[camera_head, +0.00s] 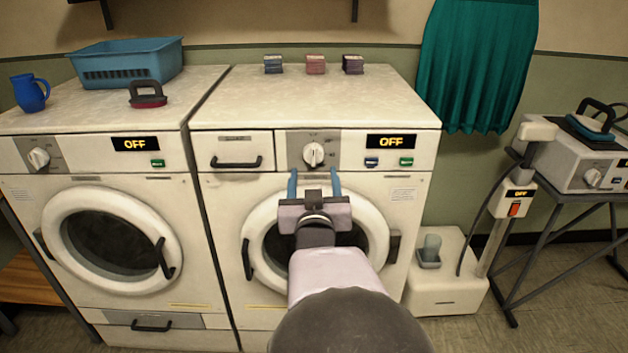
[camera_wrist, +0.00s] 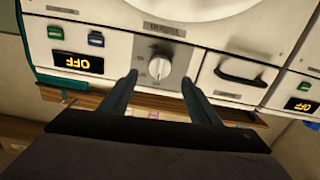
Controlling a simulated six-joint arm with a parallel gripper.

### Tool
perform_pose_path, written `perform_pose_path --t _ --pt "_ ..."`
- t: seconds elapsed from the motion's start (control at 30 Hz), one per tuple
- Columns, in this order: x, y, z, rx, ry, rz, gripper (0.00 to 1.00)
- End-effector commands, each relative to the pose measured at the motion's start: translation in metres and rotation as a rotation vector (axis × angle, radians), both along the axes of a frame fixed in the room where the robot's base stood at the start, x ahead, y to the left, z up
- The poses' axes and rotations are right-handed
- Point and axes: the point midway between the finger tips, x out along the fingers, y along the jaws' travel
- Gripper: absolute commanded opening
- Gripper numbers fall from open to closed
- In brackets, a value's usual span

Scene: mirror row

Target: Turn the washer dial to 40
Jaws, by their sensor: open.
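The washer is the right-hand white machine (camera_head: 228,189), with a drawer and a round door. Its white dial (camera_head: 313,154) sits on a grey panel and also shows in the wrist view (camera_wrist: 159,68). The dial's pointer looks roughly upward in the head view; the marks around it are too small to read. The washer's display (camera_head: 391,142) reads OFF. My gripper (camera_head: 314,178) is open and empty just below and in front of the dial. In the wrist view its two blue fingers (camera_wrist: 158,80) appear either side of the dial, with no contact visible.
A second white machine (camera_head: 21,191) with its own dial (camera_head: 39,158) and an OFF display stands at left. The washer's drawer handle (camera_head: 236,162) sticks out left of the dial, and two buttons (camera_head: 389,162) lie to its right. Three small boxes (camera_head: 315,65) stand on top.

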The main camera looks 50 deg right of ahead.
Motion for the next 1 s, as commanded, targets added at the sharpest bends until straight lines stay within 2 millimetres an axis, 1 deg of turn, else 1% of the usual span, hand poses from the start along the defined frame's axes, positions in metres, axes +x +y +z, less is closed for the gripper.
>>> perform_pose_path --t 0.27,0.5,0.67,1.0 --pt "0.0008 0.0007 0.0005 0.006 -0.006 -0.001 0.56" --pt "0.0066 0.0063 0.003 0.113 -0.124 -0.048 0.56" --pt "0.0065 0.0077 0.0021 0.167 -0.181 -0.08 0.56" --pt "0.0084 0.0037 0.0034 0.171 -0.182 -0.087 0.56"
